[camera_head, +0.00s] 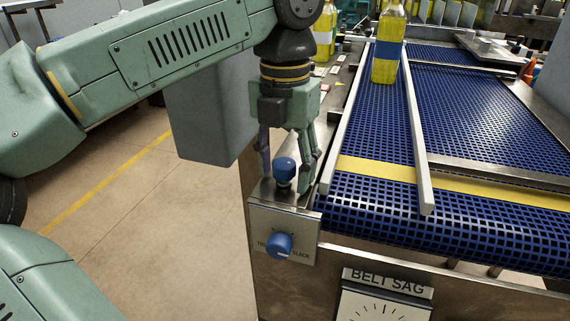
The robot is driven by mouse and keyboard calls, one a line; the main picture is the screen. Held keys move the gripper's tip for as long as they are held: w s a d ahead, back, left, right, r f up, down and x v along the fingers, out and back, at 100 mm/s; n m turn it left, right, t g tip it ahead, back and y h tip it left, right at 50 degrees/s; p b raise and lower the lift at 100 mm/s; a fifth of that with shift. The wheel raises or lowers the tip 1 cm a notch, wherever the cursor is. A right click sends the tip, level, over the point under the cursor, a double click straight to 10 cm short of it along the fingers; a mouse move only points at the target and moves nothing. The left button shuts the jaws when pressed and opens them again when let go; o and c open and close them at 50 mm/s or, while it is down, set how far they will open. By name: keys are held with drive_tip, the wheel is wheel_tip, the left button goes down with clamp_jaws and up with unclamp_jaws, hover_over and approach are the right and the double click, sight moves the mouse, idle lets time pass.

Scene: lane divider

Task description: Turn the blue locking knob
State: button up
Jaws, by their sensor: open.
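Two blue knobs show on the metal box at the near left corner of the conveyor. One blue knob (285,170) stands upright on top of the box. The other blue knob (279,245) is on the front plate (258,215), between lettering that ends in "SLACK" on the right; the left word is partly hidden. My gripper (287,176) points down over the top knob. Its fingers are open, one on each side of that knob, with visible gaps. I cannot tell whether either finger touches it.
The blue mesh conveyor belt (465,140) lies to the right, with metal guide rails (415,140) along it. A yellow bottle (388,45) stands on the belt farther back. A "BELT SAG" gauge (387,300) is below. Open floor (150,220) lies to the left.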

sight(285, 161)
wheel_tip(285, 161, up, 8)
drive_tip(key=shift+f, duration=0.25)
idle(0.4)
